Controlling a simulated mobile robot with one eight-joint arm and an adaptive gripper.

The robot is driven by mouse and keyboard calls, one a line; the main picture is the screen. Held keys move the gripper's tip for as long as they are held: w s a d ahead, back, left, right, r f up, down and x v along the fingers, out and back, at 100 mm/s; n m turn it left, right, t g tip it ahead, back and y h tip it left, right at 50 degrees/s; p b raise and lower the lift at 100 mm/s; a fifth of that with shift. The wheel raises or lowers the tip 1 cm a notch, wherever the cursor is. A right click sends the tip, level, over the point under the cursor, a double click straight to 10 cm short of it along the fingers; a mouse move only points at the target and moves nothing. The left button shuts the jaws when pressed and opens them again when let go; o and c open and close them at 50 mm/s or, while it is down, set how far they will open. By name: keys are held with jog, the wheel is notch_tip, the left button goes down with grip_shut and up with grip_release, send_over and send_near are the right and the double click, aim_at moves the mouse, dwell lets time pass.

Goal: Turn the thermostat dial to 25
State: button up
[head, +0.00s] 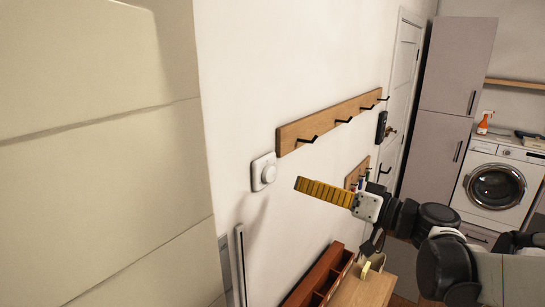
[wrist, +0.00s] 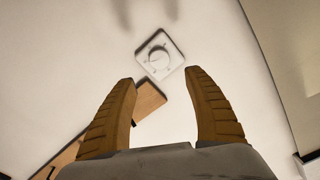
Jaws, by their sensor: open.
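The thermostat is a white rounded-square plate with a round dial (head: 268,174), mounted on the white wall left of the wooden hook rail in the head view. It also shows in the wrist view (wrist: 160,55), turned at an angle, beyond and between the fingertips. The numbers on the dial are too small to read. My gripper (head: 300,185) has yellow ribbed fingers pointing left toward the thermostat. In the wrist view the two fingers (wrist: 160,75) are spread apart with nothing between them. The gripper is apart from the dial.
A wooden hook rail (head: 330,122) with several black hooks is beside the thermostat. A lower, smaller rail (head: 356,173) sits near my arm. A tall beige panel (head: 100,150) stands at the left. A wooden bench with red-brown compartments (head: 322,280) is below. A washing machine (head: 496,185) stands far right.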

aim_at(272, 173)
jog(key=p+x, duration=0.1)
jog(key=x, duration=0.9)
jog(key=shift+w+a, duration=0.2)
jog(key=shift+a, duration=0.05)
jog(key=shift+c, duration=0.6)
jog(key=c, duration=1.1)
